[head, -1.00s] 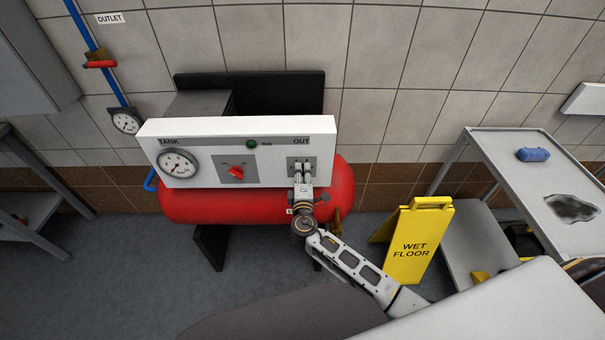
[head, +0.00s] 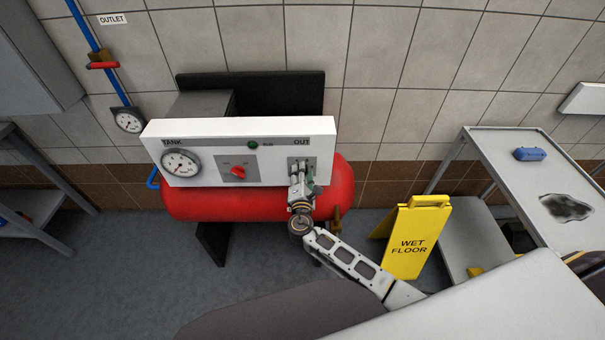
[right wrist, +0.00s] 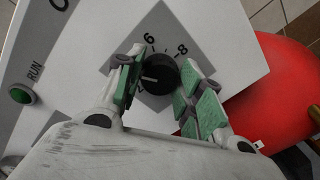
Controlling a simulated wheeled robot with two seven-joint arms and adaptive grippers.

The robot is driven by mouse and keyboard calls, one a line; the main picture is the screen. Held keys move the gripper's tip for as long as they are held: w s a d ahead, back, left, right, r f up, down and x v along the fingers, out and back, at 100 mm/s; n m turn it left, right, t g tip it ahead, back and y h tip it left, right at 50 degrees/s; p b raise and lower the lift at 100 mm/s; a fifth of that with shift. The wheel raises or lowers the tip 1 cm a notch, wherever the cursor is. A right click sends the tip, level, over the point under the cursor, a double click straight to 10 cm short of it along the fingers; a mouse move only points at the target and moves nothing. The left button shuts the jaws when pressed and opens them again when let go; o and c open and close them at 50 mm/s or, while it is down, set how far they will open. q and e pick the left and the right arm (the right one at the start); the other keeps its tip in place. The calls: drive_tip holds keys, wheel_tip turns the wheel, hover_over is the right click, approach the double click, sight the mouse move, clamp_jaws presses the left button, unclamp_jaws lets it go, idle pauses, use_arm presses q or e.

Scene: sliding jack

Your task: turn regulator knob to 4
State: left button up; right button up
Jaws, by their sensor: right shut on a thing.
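The regulator knob (right wrist: 159,75) is black and round, on a grey diamond-shaped scale plate (right wrist: 168,30) under the OUT label. The digits 6 and 8 are readable; the rest of the scale is partly covered by the fingers. The knob's white mark points left in the right wrist view, toward the left finger; I cannot tell the exact value. My right gripper (head: 301,166) is shut on the knob, with green-padded fingers on both sides of it in the right wrist view (right wrist: 162,72). In the head view the gripper mostly hides the knob. My left gripper is not in view.
The white panel (head: 230,127) also carries the TANK gauge (head: 181,164), a red switch (head: 238,172) and a green RUN light (head: 252,144). A red tank (head: 240,204) lies below. A yellow wet-floor sign (head: 414,240) and a grey cart (head: 490,150) stand right.

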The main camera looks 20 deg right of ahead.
drive_tip(key=shift+a, duration=0.1)
drive_tip(key=o, duration=1)
drive_tip(key=shift+s, duration=0.15)
drive_tip(key=shift+v, duration=5.9)
drive_tip(key=shift+f, duration=0.1)
